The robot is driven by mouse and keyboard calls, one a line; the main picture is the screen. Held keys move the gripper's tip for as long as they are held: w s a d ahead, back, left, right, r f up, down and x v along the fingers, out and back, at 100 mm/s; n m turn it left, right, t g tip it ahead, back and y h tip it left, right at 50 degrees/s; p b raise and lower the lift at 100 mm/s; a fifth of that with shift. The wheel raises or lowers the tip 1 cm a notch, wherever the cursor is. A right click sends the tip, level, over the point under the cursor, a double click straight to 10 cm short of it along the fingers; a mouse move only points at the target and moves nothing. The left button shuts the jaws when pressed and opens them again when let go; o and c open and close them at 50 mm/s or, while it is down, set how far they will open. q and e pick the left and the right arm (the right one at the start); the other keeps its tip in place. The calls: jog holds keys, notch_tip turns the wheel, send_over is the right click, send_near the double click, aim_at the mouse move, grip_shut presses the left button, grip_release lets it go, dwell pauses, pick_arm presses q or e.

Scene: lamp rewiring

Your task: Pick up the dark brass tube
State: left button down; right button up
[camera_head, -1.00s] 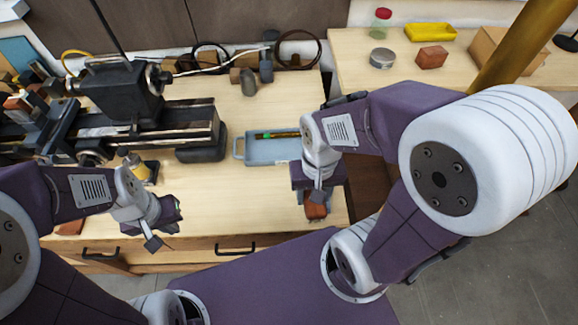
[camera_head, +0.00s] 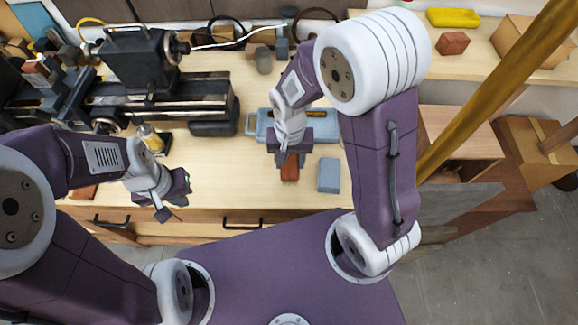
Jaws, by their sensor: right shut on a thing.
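My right gripper (camera_head: 290,160) is at the front of the workbench, in front of the blue-grey tray (camera_head: 254,125). It points down and is shut on a reddish-brown block (camera_head: 290,172). I cannot pick out the dark brass tube for certain. My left gripper (camera_head: 175,203) is open and empty near the bench's front edge, left of the tray.
A blue-grey block (camera_head: 328,175) lies right of my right gripper. A dark lathe (camera_head: 150,90) fills the bench's left, with a small yellow bottle (camera_head: 151,139) in front. A large brass-coloured pole (camera_head: 500,90) slants across the right. The bench between my grippers is clear.

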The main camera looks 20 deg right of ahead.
aim_at(289, 168)
jog(key=shift+w+f, duration=0.25)
notch_tip(289, 168, down, 4)
jog(key=shift+s+r, duration=0.15)
jog(key=shift+r, duration=0.05)
jog(key=shift+f, duration=0.1)
jog(key=shift+f+b, duration=0.15)
jog(key=shift+b, duration=0.15)
jog(key=o, duration=1.5)
